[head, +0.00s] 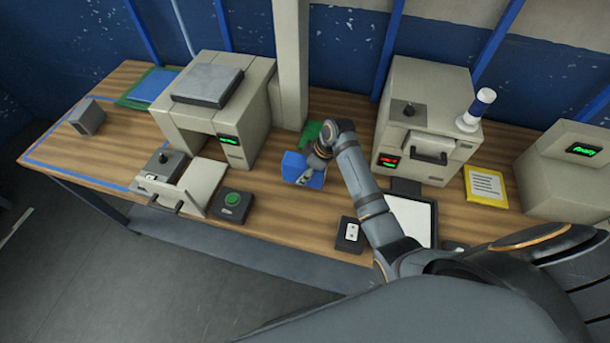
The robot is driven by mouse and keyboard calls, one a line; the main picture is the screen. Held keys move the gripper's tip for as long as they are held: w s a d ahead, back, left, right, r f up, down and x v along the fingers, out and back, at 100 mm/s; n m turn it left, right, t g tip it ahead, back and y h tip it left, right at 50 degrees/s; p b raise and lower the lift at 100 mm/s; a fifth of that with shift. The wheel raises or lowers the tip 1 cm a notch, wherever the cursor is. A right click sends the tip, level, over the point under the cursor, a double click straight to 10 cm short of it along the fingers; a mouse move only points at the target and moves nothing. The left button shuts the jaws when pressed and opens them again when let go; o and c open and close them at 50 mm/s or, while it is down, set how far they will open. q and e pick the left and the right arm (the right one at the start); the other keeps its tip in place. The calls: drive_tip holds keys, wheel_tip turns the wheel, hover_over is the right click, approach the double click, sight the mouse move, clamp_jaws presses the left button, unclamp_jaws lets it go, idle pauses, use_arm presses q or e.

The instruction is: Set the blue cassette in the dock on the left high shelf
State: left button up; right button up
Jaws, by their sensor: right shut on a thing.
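The blue cassette (296,166) is at the middle of the wooden bench, between the two larger grey machines. My right gripper (307,174) is shut on it, at its right side. The gripper covers part of the cassette, and I cannot tell whether the cassette touches the bench. A green piece (311,131) shows just behind it. I cannot make out a dock on a left high shelf in this view. My left gripper is not in view.
The left machine (236,117) has its front drawer (205,183) out, near a green-button box (232,206). The right machine (427,110) stands close beside my right arm. A beige post (291,60) rises behind the cassette. Bare bench (115,150) shows at left.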

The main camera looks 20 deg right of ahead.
drive_tip(key=f+p, duration=0.1)
drive_tip(key=f, duration=0.2)
drive_tip(key=shift+w, duration=0.2)
drive_tip(key=shift+f, duration=0.35)
drive_tip(key=o, duration=1.5)
drive_tip(key=shift+c, duration=0.2)
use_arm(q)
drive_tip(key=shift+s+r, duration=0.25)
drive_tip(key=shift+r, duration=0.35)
use_arm(e)
drive_tip(key=b+v, duration=0.1)
drive_tip(key=v, duration=1.1)
drive_tip(key=shift+o, duration=0.4)
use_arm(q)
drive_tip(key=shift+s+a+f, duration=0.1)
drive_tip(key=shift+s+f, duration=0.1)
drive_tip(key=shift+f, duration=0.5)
use_arm(e)
drive_tip(key=shift+a, duration=0.1)
